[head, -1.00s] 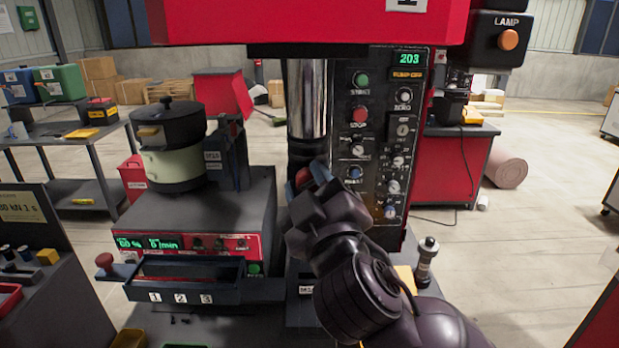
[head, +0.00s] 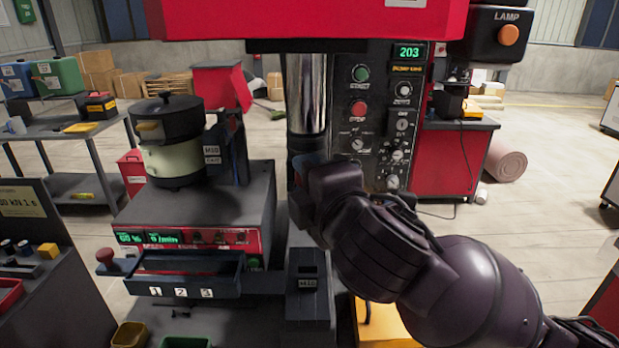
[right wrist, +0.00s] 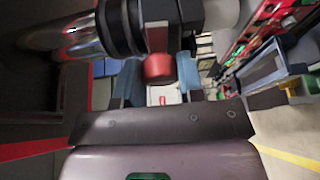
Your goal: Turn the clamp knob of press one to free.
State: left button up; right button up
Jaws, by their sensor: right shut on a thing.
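The press (head: 300,22) with its red head stands at the centre in the head view, with a chrome ram (head: 306,95) and a dark collar below. The clamp knob (right wrist: 158,68) shows in the right wrist view as a short red cylinder beside the black collar (right wrist: 118,28). My right gripper (right wrist: 160,82) is shut on it, one blue finger at each side. In the head view my right gripper (head: 312,162) is at the ram's lower end and hides the knob. The knob's setting cannot be read. My left gripper is not in view.
A control panel (head: 375,110) with buttons and dials is right of the ram, close to my arm. A bowl feeder (head: 175,150) on a grey unit stands left, with a tray (head: 185,285) numbered 1, 2, 3 in front. A yellow block (head: 385,325) lies below my right arm.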

jog(key=shift+n, duration=0.5)
dwell(0.3)
jog(key=o, duration=0.9)
